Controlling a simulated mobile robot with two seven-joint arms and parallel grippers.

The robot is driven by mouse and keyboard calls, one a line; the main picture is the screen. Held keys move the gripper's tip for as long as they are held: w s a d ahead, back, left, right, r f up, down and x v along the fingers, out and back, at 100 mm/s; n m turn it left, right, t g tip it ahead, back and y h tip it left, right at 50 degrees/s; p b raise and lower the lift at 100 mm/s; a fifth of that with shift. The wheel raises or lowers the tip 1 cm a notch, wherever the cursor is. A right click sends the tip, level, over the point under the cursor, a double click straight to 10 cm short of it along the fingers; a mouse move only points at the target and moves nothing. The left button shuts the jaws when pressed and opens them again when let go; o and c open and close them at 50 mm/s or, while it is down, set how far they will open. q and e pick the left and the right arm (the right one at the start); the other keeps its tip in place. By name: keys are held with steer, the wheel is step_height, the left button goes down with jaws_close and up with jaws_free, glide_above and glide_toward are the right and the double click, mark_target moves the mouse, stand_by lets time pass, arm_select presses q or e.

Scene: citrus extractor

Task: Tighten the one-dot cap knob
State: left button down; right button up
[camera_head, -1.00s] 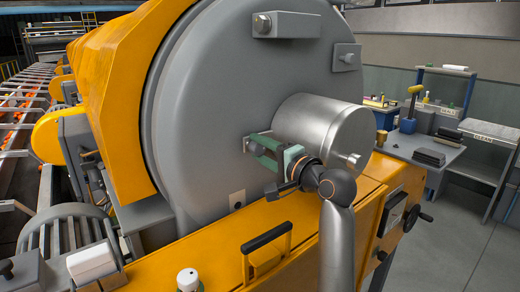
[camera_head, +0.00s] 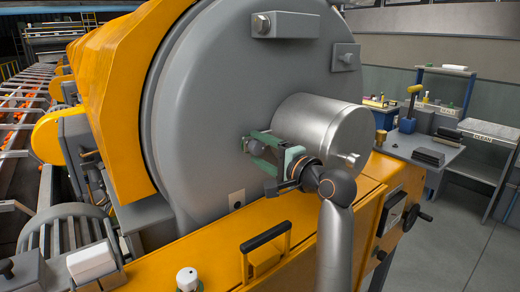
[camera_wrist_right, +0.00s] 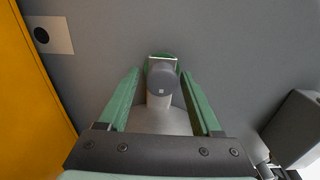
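A grey cylindrical cap knob (camera_wrist_right: 162,80) stands out from the grey drum face, with a small pale mark on its end and a green edge behind it. It also shows in the head view (camera_head: 257,148), partly covered by my gripper. My right gripper (camera_head: 255,143) is at the drum face; in the right wrist view its green fingers (camera_wrist_right: 161,73) are apart, one on each side of the knob, with visible gaps. A pale plate with one black dot (camera_wrist_right: 42,35) is on the drum, also seen in the head view (camera_head: 237,199). My left gripper is out of view.
A shiny metal cylinder (camera_head: 325,125) juts from the drum (camera_head: 220,90) close beside my right gripper. Below is a yellow frame (camera_head: 325,220) with a black handle (camera_head: 265,238). A workbench (camera_head: 425,150) stands at the right; the floor there is clear.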

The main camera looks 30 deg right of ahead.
steer(key=shift+o, duration=0.6)
steer(key=shift+r, duration=0.1)
steer(key=s+d+b, duration=0.1)
steer(key=s, duration=1.1)
steer(key=shift+s+b, duration=0.2)
steer(key=shift+b, duration=0.15)
